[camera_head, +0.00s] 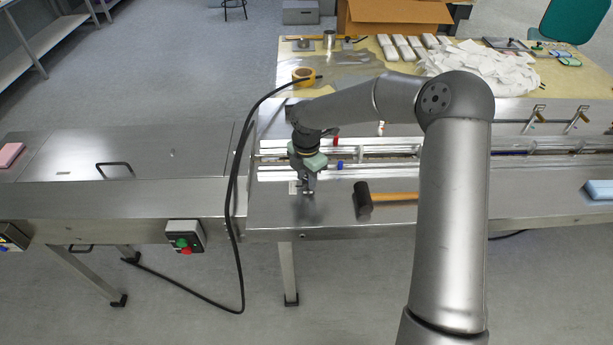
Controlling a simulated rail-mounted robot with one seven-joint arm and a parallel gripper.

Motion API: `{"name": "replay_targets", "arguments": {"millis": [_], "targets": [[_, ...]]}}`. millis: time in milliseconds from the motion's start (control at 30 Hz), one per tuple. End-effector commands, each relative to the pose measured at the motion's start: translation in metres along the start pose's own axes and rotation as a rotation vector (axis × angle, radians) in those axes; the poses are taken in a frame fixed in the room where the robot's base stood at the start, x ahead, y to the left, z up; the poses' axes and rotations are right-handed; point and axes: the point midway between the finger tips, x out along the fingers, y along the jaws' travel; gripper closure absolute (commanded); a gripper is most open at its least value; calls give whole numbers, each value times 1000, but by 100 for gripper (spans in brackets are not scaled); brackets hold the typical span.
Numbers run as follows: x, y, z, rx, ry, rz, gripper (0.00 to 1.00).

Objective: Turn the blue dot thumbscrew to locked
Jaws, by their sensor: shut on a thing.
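My gripper (308,191) points down at the left end of the steel machine bed, in front of the guide rails. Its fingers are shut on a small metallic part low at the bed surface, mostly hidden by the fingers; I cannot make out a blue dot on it. A small light plate (293,187) shows just left of the fingers. A small blue knob (340,165) sits on the rails to the right, apart from the gripper. A red knob (335,141) is farther back.
A black-headed mallet (363,198) with a wooden handle lies right of my gripper. Parallel guide rails (385,170) run behind. A black cable (236,180) hangs at the left. A control box (184,238) has green and red buttons. The bed's front left is clear.

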Motion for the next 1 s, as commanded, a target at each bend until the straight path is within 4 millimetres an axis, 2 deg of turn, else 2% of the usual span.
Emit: {"name": "replay_targets", "arguments": {"millis": [367, 1000], "targets": [[2, 2, 0, 214, -2, 1, 89], [2, 5, 1, 820, -1, 3, 89]]}}
